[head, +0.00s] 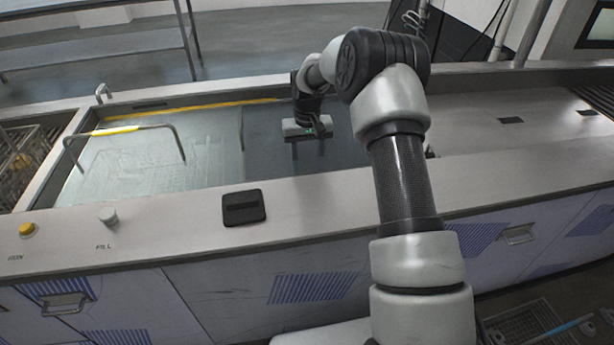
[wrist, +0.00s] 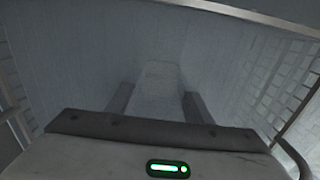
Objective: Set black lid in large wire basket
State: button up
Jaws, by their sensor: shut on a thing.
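A flat black square piece with a raised bar (head: 243,207) lies on the tank's front rim; it looks like the black lid. A hooped metal handle with a yellow grip (head: 117,130) rises from the water, with faint basket mesh below it. My gripper (head: 306,150) points down into the tank, right of this handle. In the wrist view my gripper (wrist: 160,106) is shut on a pale grey piece (wrist: 160,84), blurred and hard to identify. Wire mesh walls (wrist: 272,88) stand on both sides of the fingers there.
The water-filled tank has a wide pale front rim (head: 165,222) with a yellow knob (head: 27,229) and a grey knob (head: 108,217). Wire baskets (head: 30,150) stand at the far left, more at the lower right. The right counter (head: 490,125) is mostly clear.

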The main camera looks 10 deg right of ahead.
aim_at(307, 170)
jog(key=shift+f+b, duration=0.45)
jog(key=shift+f, duration=1.85)
jog(key=shift+f, duration=0.15)
jog(key=o, duration=1.4)
jog(key=shift+c, duration=0.2)
